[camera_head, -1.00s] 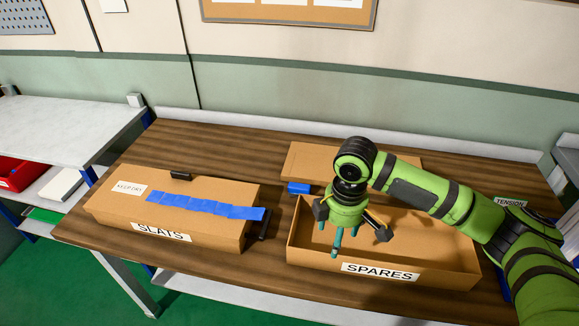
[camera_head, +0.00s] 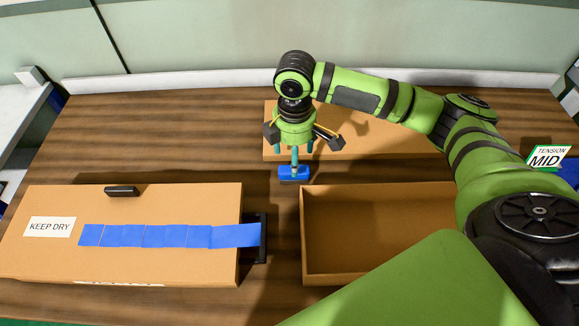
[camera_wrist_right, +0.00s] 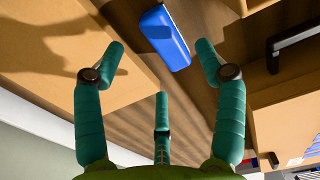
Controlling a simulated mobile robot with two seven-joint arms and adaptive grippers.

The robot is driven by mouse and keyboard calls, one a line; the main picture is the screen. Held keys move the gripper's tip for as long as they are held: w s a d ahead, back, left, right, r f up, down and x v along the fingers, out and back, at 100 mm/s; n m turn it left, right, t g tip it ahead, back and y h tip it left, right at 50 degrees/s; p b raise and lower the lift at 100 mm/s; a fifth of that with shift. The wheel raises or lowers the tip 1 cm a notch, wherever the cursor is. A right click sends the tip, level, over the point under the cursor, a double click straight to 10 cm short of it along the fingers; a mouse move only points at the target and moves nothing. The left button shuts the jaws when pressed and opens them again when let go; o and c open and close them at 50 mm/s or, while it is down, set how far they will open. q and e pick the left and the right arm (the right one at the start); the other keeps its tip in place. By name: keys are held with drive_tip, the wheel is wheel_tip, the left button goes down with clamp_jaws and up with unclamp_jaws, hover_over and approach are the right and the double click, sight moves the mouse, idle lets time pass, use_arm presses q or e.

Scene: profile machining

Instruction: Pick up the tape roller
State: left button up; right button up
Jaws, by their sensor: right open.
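A small blue block-like object (camera_head: 294,174), which looks like the tape roller, lies on the wooden bench in the gap between the boxes. In the right wrist view the blue object (camera_wrist_right: 166,38) shows beyond the fingertips, between the two outer fingers and apart from them. My right gripper (camera_head: 296,152) is above it, pointing down, with one finger overlapping it in the head view. In the right wrist view the right gripper (camera_wrist_right: 160,70) is open and empty, its fingers spread. My left gripper is not in view.
A closed box (camera_head: 60,262) with a blue tape strip (camera_head: 165,236) stands at left, a black piece (camera_head: 255,250) at its right end. An open, empty-looking box (camera_head: 375,235) stands at right, partly hidden by my arm. A flat cardboard piece (camera_head: 390,140) lies behind.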

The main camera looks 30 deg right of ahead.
drive_tip(key=shift+s+f, duration=0.15)
drive_tip(key=shift+f, duration=0.4)
drive_tip(key=shift+s+f, duration=0.15)
drive_tip(key=shift+f, duration=0.35)
wheel_tip(320, 180, down, 3)
drive_tip(key=shift+w+r+p, duration=0.1)
drive_tip(key=shift+r+p, duration=0.1)
drive_tip(key=shift+p, duration=0.2)
drive_tip(key=shift+f, duration=0.45)
drive_tip(key=c, duration=1.3)
drive_tip(key=shift+c, duration=0.2)
drive_tip(key=shift+w+r, duration=0.1)
drive_tip(key=shift+r, duration=0.3)
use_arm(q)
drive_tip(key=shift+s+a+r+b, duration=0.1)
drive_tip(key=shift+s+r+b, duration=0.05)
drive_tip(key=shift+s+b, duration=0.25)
use_arm(e)
wheel_tip(320, 180, up, 9)
drive_tip(key=shift+r, duration=0.2)
